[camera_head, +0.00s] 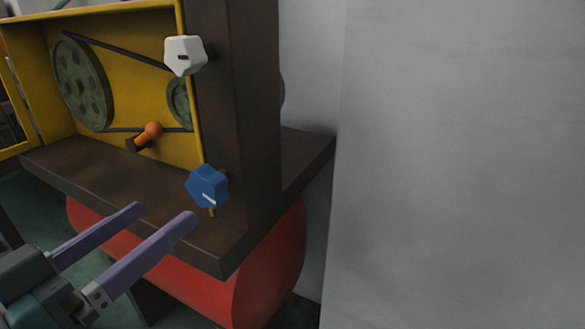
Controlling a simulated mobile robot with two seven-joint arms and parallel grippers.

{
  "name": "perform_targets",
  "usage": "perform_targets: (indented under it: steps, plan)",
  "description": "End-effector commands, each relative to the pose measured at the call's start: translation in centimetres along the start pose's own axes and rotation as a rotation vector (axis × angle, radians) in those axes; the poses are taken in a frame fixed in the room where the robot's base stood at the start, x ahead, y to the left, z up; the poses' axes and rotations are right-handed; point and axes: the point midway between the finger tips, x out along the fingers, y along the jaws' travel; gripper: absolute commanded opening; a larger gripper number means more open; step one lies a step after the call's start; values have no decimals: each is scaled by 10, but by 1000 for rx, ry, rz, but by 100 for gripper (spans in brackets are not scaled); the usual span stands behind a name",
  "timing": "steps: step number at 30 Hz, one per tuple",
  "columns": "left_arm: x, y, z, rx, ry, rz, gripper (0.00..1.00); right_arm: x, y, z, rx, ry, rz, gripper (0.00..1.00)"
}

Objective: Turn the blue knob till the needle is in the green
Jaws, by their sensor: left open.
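The blue knob (207,186) sits low on the dark post of the machine, with a short white mark on its lower face. My left gripper (165,213) comes in from the lower left with two purple fingers spread apart and nothing between them. Its fingertips are left of the blue knob and a little lower in the picture, apart from it. No gauge, needle or green zone can be made out in this view. My right gripper does not show.
A white knob (185,55) is higher on the same post. An orange-balled lever (152,130) stands by the yellow belt housing (133,77). A dark ledge (120,195) juts out above a red tank (270,275). A plain grey wall (460,160) fills the right side.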

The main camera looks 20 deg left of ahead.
Motion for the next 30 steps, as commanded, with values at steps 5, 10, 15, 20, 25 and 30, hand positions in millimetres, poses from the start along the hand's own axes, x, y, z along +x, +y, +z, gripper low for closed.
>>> perform_targets:
  steps: [5, 10, 15, 20, 25, 30]
  plan:
    - [37, 0, 0, 1, 4, 2, 97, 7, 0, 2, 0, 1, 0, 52]
    - [63, 0, 1, 1, 2, 2, 97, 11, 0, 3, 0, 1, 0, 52]
    - [76, 0, 0, 1, -1, 1, 97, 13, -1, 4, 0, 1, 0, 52]
    - [78, 1, 0, 1, -2, 1, 97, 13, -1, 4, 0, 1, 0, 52]
    - [77, 1, 0, 1, -2, 1, 92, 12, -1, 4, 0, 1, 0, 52]
    - [77, 1, 0, 1, -2, 1, 73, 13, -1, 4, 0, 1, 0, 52]
